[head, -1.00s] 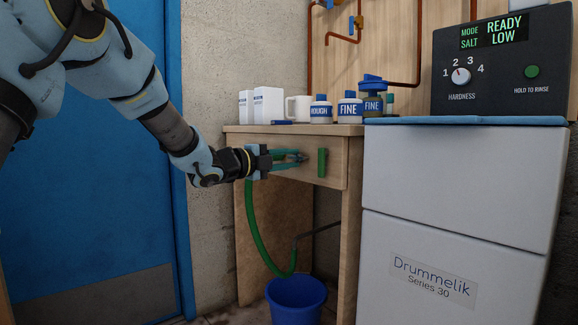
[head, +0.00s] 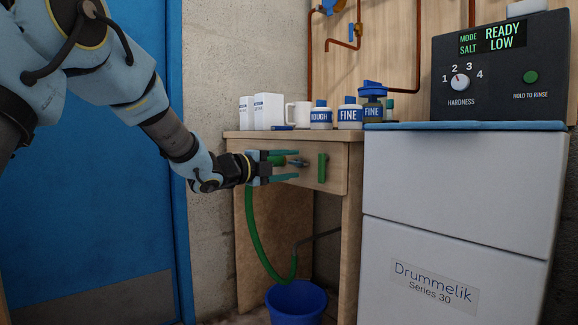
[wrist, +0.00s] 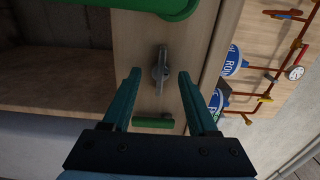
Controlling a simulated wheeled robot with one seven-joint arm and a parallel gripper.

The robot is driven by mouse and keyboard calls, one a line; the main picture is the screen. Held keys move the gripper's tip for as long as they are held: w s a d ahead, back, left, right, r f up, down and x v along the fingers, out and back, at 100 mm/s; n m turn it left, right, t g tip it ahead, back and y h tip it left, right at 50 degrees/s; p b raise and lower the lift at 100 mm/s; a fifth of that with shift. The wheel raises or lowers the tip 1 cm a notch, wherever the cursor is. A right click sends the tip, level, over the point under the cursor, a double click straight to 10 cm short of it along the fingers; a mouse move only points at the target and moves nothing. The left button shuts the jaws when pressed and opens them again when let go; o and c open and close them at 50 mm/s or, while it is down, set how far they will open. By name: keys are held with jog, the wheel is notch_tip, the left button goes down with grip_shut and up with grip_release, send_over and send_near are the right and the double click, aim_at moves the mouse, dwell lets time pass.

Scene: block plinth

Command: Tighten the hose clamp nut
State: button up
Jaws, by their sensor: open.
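A small grey winged nut (head: 297,162) sits on the wooden drawer front, just right of the thick green hose end (head: 277,161). In the wrist view the nut (wrist: 160,68) points along the picture's height, with part of the green hose (wrist: 170,6) at the top edge. My gripper (head: 290,165) is open at the drawer front, with teal fingers spread apart. In the wrist view my gripper (wrist: 158,75) has its fingertips on either side of the nut, with a visible gap on each side. Nothing is held.
A green drawer handle (head: 322,167) stands right of the nut. A blue bucket (head: 296,302) is below. The white softener cabinet (head: 455,190) stands to the right.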

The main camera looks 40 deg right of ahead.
jog(key=a+p, duration=0.3)
jog(key=a, duration=0.7)
jog(key=shift+w+a, duration=0.3)
jog(key=shift+a, duration=0.1)
